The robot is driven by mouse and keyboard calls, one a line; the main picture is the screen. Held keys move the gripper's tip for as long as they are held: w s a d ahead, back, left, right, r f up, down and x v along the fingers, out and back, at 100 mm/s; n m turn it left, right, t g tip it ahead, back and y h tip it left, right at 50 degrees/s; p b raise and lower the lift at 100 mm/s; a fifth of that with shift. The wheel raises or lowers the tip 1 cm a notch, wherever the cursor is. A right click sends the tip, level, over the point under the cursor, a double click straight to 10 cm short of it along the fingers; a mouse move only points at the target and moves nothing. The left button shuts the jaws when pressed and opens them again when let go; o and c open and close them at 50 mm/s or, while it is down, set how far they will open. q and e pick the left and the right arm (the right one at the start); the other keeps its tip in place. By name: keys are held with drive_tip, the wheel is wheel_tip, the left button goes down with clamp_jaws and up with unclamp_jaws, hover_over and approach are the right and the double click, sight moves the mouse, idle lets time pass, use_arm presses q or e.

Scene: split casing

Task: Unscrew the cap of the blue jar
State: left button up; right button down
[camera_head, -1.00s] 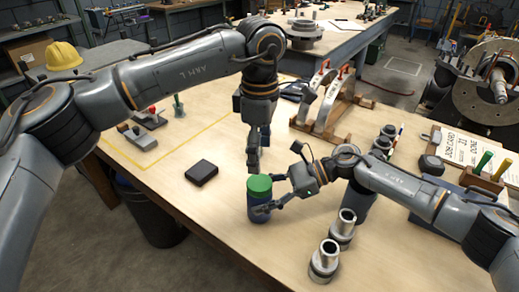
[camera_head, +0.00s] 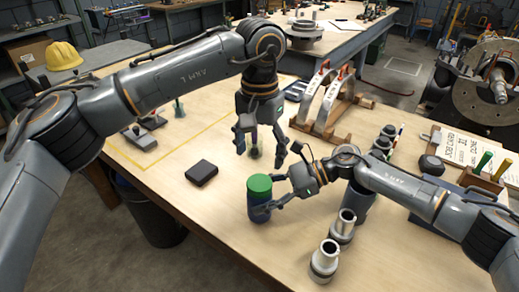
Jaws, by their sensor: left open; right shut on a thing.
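The blue jar (camera_head: 258,208) stands upright on the wooden workbench, with a green cap (camera_head: 259,185) on its top. My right gripper (camera_head: 272,203) comes in from the right and is shut on the blue jar, below the cap. My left gripper (camera_head: 259,152) points down above and behind the jar in the picture. Its fingers are spread apart and it is clear of the cap. I cannot tell whether the cap is loose on the jar.
A black box (camera_head: 201,172) lies left of the jar. Two metal-topped cylinders (camera_head: 325,257) stand at its lower right. A wooden rack (camera_head: 328,105) with curved metal parts stands behind.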

sight(260, 182)
use_arm(q)
drive_tip(key=shift+m, duration=0.6)
use_arm(e)
drive_tip(key=shift+s+f, duration=0.1)
drive_tip(key=shift+f, duration=0.15)
use_arm(q)
drive_tip(key=shift+f, duration=0.35)
wheel_tip(260, 182, down, 7)
drive_tip(key=shift+f, duration=0.15)
drive_tip(key=shift+c, duration=0.5)
